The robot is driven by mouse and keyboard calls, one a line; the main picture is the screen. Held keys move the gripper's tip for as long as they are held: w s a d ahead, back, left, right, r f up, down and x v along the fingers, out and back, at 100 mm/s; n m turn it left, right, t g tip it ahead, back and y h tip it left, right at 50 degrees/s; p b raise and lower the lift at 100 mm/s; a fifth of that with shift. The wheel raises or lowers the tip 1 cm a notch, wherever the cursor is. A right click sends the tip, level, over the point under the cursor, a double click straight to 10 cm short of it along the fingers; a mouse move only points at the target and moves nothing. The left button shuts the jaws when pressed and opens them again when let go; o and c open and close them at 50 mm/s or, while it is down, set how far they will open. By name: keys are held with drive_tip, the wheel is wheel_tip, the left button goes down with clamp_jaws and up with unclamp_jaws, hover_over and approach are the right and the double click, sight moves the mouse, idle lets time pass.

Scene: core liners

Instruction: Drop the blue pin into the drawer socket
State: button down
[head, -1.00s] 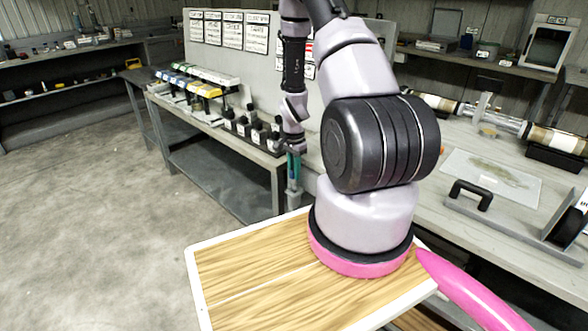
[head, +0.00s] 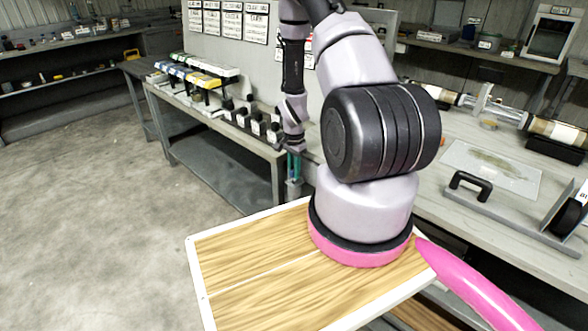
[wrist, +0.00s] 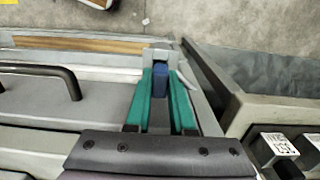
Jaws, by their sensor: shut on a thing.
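My gripper (wrist: 161,92), with teal fingers, is shut on the blue pin (wrist: 161,78) in the wrist view. The pin shows as a dark blue block between the fingertips. A grey square socket (wrist: 158,55) is at the drawer corner, right by the fingertips. I cannot tell whether the pin's lower end is inside it. In the head view my gripper (head: 295,165) points down just above a grey post-like piece (head: 294,188) by the bench end. The pin is hard to make out between the fingers there.
The wrist view shows a drawer with a wooden inside (wrist: 80,43) and a dark handle (wrist: 42,76). A grey bench edge (wrist: 232,112) with labelled black holders lies to the right. In the head view a bench (head: 225,140) with trays stands left of the gripper; floor beyond is clear.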

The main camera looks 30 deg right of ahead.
drive_tip(key=shift+f, duration=0.1)
drive_tip(key=c, duration=0.7)
unclamp_jaws()
wheel_tip(320, 180, up, 11)
drive_tip(key=shift+f, duration=0.1)
idle(0.4)
